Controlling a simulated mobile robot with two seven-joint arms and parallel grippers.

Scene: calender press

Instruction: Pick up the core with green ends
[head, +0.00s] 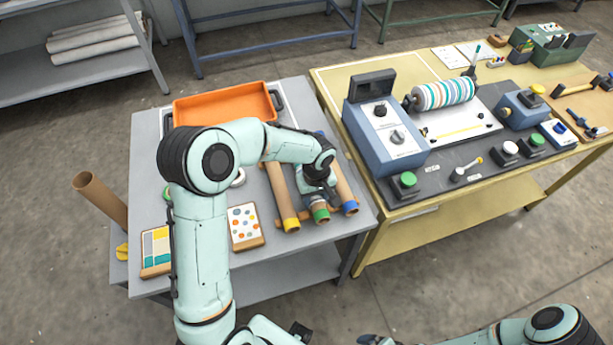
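Three brown tube cores lie side by side on the grey table. The core with green ends (321,215) is the middle one, and only its near end shows clearly. Beside it lie a core with yellow ends (284,205) on the left and a core with blue ends (347,196) on the right. My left gripper (319,197) points down over the near part of the green-ended core. My wrist hides its fingers' contact and the core's far part, so I cannot tell whether it grips. My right gripper is not clearly visible; its arm shows at the bottom right.
An orange tray (225,103) stands at the back of the grey table (146,205). A dotted card (244,226) and a colour chart (156,248) lie at its front left. The yellow table (440,215) at right carries the press (384,140) with a striped roller (444,94).

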